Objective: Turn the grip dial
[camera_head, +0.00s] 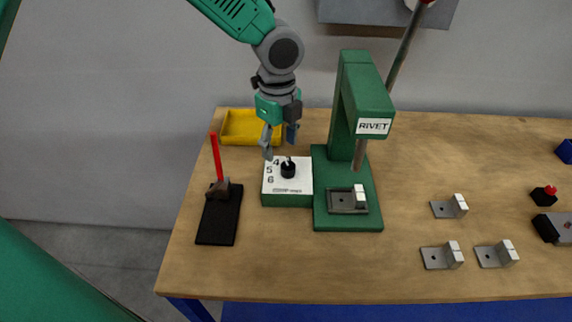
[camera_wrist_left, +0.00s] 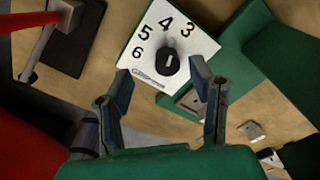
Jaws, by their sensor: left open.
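The grip dial (camera_head: 288,170) is a black knob with a white mark on a white-topped green box with numbers; in the left wrist view the dial (camera_wrist_left: 168,63) sits beyond my fingertips, with 3, 4, 5 and 6 around it. The box (camera_head: 287,199) stands against the left side of the green rivet press (camera_head: 366,100). My left gripper (camera_head: 278,150) is open, above and just behind the dial, fingers pointing down. In the left wrist view its two fingers (camera_wrist_left: 161,82) are spread with nothing between them. My right gripper is not seen.
A yellow tray (camera_head: 252,143) lies behind the box. Several metal brackets (camera_head: 436,258) lie to the right. The front of the wooden table (camera_head: 300,262) is clear.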

